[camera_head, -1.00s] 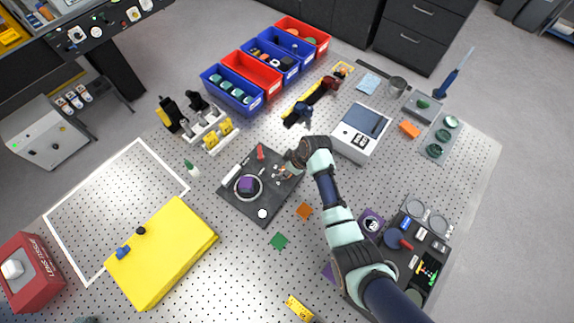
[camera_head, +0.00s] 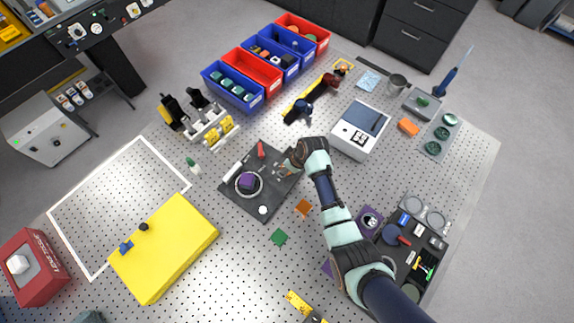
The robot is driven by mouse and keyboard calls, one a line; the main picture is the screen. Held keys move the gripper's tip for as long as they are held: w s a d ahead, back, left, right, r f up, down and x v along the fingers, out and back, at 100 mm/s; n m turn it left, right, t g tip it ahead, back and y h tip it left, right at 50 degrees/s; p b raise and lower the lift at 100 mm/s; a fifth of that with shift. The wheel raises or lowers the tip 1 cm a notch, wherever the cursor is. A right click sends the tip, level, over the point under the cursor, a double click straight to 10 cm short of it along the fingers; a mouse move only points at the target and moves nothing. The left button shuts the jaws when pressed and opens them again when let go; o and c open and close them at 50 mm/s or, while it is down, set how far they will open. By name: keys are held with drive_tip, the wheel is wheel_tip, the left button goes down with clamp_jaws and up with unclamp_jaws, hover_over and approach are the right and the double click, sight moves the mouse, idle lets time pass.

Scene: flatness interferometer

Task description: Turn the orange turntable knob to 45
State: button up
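A dark instrument plate (camera_head: 239,202) lies on the perforated table, left of my arm. On it a round turntable (camera_head: 237,188) carries a purple block (camera_head: 248,181). My gripper (camera_head: 286,167) is low over the plate's upper right corner. Small orange and light parts show beside the fingers; I cannot tell whether they are the orange knob, its scale or finger parts. The knob's angle cannot be read. The fingers are too small and partly hidden to show whether they are open or shut. A red lever (camera_head: 261,150) and a white button (camera_head: 263,210) are also on the plate.
A white boxed device (camera_head: 352,145) stands right of my wrist. Holders with yellow parts (camera_head: 222,130) stand above the plate, and a yellow case (camera_head: 165,245) lies lower left. A green piece (camera_head: 279,237) and an orange piece (camera_head: 303,208) lie below the plate.

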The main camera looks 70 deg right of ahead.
drive_tip(key=v, duration=1.2)
idle(0.4)
